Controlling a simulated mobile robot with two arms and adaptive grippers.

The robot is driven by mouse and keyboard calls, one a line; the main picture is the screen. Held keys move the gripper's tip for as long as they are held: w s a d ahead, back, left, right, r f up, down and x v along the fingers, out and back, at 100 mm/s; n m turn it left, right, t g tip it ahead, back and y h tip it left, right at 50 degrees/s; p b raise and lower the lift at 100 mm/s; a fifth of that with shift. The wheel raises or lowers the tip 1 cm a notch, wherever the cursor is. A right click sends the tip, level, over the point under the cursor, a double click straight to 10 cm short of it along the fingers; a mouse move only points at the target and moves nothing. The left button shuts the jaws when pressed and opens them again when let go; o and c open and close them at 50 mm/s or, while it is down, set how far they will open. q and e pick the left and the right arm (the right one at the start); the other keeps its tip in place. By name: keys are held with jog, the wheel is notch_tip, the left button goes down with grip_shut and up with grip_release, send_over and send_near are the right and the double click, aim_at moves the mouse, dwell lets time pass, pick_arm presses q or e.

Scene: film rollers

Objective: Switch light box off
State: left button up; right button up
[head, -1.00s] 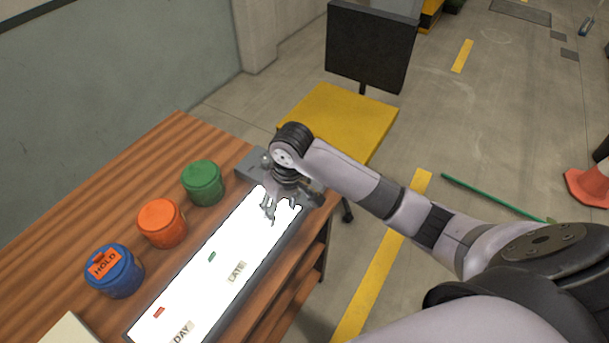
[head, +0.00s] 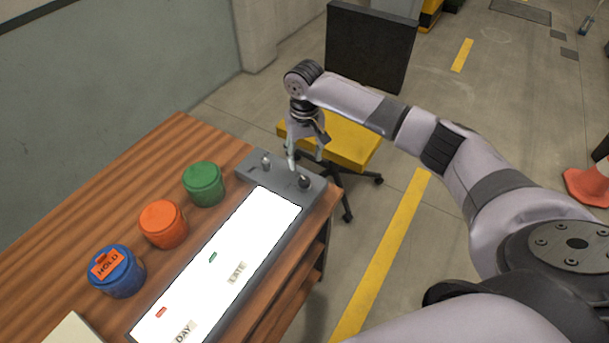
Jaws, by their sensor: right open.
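The light box (head: 232,265) lies along the right side of the wooden table, and its panel glows white. On its grey far end are two small knob-like controls, one at the left (head: 266,161) and a darker one at the right (head: 305,182). My right gripper (head: 305,163) points down over this end with its fingers apart and nothing between them. Its fingertips appear just above and behind the right control; I cannot tell whether they touch. My left gripper is not in view.
Green (head: 203,184), orange (head: 163,224) and blue (head: 116,271) lidded jars stand left of the light box. Small labels and markers lie on the panel. A chair with a yellow seat (head: 352,150) stands beyond the table. A traffic cone (head: 590,186) is at the far right.

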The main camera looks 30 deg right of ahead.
aim_at(304, 180)
notch_tip(304, 180, down, 10)
jog(key=shift+r+p, duration=0.25)
jog(key=shift+p, duration=0.1)
jog(key=shift+c, duration=0.3)
jog(key=c, duration=1.1)
